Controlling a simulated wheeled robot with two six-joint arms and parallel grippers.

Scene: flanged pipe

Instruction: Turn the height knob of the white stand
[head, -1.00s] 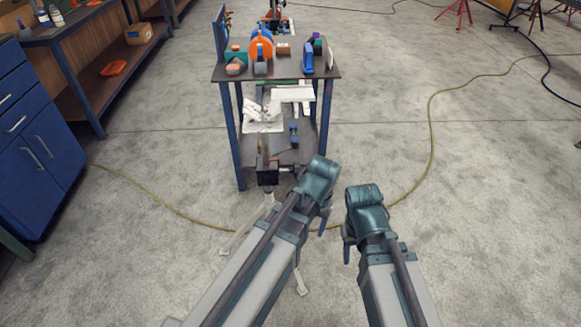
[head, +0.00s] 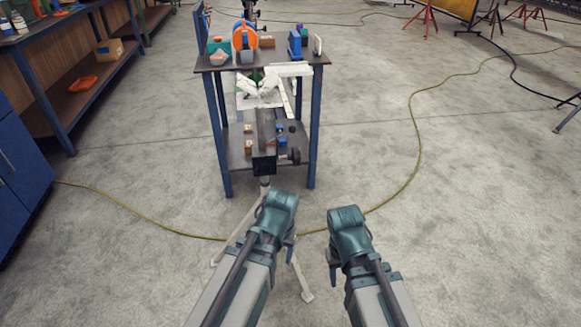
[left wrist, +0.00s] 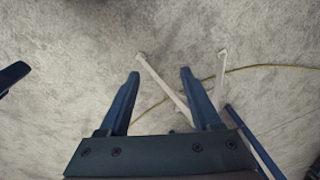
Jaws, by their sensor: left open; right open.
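The white stand stands in front of me in the head view. Its pale forked top (head: 262,92) is in front of the workbench, and its splayed white legs (head: 301,283) rest on the floor. A black block (head: 264,166) sits on its upright, with a dark knob (head: 292,156) on the block's right side. My left gripper (head: 287,243) is below and in front of the knob, apart from it, its fingers partly hidden. The left wrist view shows it open and empty (left wrist: 160,74), with stand legs (left wrist: 165,84) on the floor beyond. My right gripper (head: 332,256) is open, further right.
A workbench (head: 313,130) with blue legs stands behind the stand, carrying several tools and parts. A blue cabinet (head: 22,165) and a long bench are at left. A yellow cable (head: 418,150) lies across the floor. Floor at right is mostly clear.

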